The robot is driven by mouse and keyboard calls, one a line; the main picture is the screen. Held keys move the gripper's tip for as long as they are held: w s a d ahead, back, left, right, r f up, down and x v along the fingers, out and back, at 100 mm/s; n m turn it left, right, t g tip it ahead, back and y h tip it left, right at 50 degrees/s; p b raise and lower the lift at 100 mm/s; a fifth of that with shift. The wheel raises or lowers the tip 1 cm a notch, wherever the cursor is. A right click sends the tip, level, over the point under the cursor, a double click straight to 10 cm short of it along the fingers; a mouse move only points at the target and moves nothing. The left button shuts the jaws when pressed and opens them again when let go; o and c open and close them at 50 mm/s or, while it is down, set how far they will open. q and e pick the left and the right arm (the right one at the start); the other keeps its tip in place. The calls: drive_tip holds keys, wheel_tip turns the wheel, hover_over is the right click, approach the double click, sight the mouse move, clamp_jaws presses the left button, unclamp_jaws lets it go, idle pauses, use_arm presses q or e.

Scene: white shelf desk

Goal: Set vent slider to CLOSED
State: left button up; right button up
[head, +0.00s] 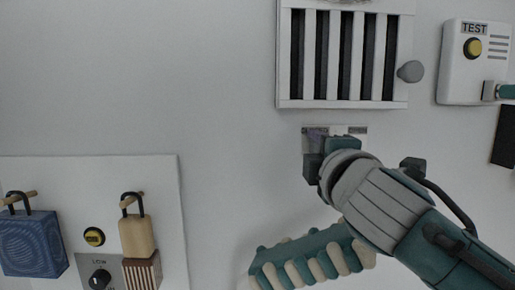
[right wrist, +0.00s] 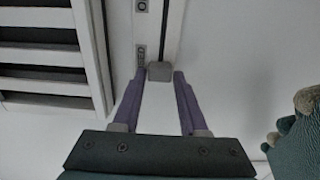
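The vent (head: 403,40) is a white framed grille with dark slots, high in the head view. Below it is the slider plate (head: 357,130) with small labels at its ends, partly hidden by my right gripper (head: 317,140). In the right wrist view, the slider track (right wrist: 172,30) runs up the picture beside the vent. My left gripper is not in view.
A grey round knob (head: 410,71) sticks out right of the vent. A TEST box (head: 460,80) with a yellow button is further right. A panel with padlocks (head: 137,235) and a dial is at lower left. A ribbed teal and cream object (head: 310,258) lies below my right gripper.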

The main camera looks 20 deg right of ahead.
drive_tip(key=o, duration=0.3)
drive_tip(key=shift+d, duration=0.1)
drive_tip(key=b+v, duration=0.3)
drive_tip(key=v, duration=0.5)
drive_tip(key=shift+s+f, duration=0.1)
drive_tip(key=shift+s, duration=0.25)
drive_tip(key=shift+s+a, duration=0.3)
drive_tip(key=shift+s, duration=0.35)
